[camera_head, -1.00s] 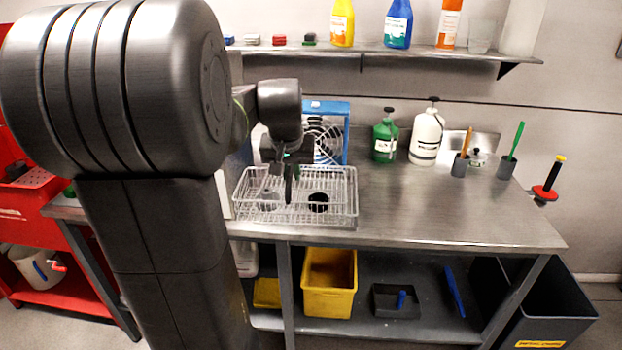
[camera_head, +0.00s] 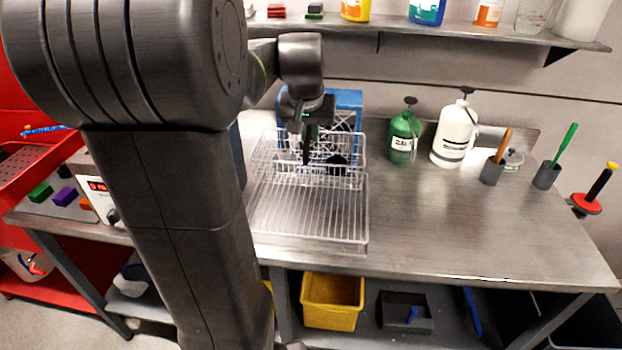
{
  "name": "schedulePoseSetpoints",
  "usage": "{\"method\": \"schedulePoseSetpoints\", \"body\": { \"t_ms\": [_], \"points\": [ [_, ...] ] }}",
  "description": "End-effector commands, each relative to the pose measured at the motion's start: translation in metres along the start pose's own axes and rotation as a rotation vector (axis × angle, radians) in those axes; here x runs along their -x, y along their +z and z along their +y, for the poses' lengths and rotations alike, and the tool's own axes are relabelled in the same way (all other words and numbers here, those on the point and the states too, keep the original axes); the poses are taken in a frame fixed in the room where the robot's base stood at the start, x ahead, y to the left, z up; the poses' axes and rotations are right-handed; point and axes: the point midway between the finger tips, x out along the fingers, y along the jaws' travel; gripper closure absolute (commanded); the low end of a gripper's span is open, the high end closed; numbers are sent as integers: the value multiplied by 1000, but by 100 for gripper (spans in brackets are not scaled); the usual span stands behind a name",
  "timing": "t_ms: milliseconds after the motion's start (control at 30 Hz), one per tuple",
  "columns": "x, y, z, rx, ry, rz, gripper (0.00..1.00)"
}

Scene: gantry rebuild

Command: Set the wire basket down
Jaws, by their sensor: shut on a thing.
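The wire basket (camera_head: 345,179) is a small grid of thin pale wire, over the back part of a larger wire rack on the steel bench. It looks raised above the rack, but the size of the gap is hard to tell. A dark round item (camera_head: 337,162) shows inside the basket. My gripper (camera_head: 305,150) points down at the basket's middle and is shut on it; the exact grip point is hard to see. The wire rack (camera_head: 305,225) lies on the bench, its front part bare.
A blue framed fan (camera_head: 348,100) stands behind the basket. A green bottle (camera_head: 404,138), a white jug (camera_head: 454,133) and grey cups with brushes (camera_head: 492,172) stand to the right.

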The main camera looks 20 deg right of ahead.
Motion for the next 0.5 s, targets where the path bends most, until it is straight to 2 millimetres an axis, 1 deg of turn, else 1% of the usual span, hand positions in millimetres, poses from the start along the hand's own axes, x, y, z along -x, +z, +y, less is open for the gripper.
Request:
{"method": "schedulePoseSetpoints", "body": {
  "t_ms": [100,200,433,500],
  "points": [
    [-20,9,0,0,1,-4,100],
    [-35,15,0,0,0,-2,100],
    [-55,23,0,0,0,-1,100],
    [-64,27,0,0,0,-1,100]
  ]
}}
